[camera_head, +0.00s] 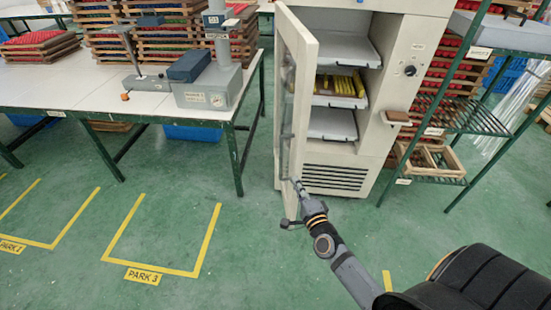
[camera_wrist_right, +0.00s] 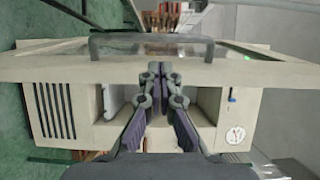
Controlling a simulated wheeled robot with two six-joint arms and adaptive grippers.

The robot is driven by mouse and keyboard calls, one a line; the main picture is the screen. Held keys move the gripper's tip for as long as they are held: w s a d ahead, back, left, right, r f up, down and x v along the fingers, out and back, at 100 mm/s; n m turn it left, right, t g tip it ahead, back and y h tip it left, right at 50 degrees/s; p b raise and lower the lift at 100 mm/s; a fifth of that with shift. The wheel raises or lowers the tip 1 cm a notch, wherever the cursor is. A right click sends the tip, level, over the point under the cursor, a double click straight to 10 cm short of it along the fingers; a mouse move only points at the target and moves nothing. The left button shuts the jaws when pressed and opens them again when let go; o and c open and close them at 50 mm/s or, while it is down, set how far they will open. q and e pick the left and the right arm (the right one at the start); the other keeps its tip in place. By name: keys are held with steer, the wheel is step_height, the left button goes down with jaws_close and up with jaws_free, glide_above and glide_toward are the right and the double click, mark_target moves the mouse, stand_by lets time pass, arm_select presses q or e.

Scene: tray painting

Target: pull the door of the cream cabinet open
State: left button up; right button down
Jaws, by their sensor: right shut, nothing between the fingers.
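The cream cabinet (camera_head: 395,85) stands at centre right with its door (camera_head: 303,60) swung wide open to the left, the inside shelves exposed. The door's frame and dark handle (camera_wrist_right: 150,40) show in the right wrist view, where the door (camera_wrist_right: 60,67) crosses the picture. My right gripper (camera_head: 295,182) is at the lower part of the door, near its bottom edge. Its fingers (camera_wrist_right: 161,78) are together and empty in the wrist view, overlapping the door frame; I cannot tell whether they touch it. My left gripper is not in view.
A white table (camera_head: 120,95) with a grey stand and stacked trays is at the left. A green rack (camera_head: 463,115) stands right of the cabinet. The green floor (camera_head: 90,170) with yellow parking marks is clear at lower left. Yellow items (camera_head: 340,86) lie inside the cabinet.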

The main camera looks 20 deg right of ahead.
steer(key=shift+w+d, duration=0.9)
steer(key=shift+w, duration=3.7)
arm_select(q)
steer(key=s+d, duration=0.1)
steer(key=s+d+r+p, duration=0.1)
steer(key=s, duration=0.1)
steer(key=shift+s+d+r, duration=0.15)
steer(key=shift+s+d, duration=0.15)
arm_select(e)
steer(key=w+a, duration=0.2)
steer(key=a, duration=0.2)
steer(key=w+a+m+h, duration=0.1)
steer(key=w+a, duration=0.1)
steer(key=a, duration=0.3)
steer(key=shift+w+a+h, duration=0.2)
steer(key=shift+w+h, duration=0.1)
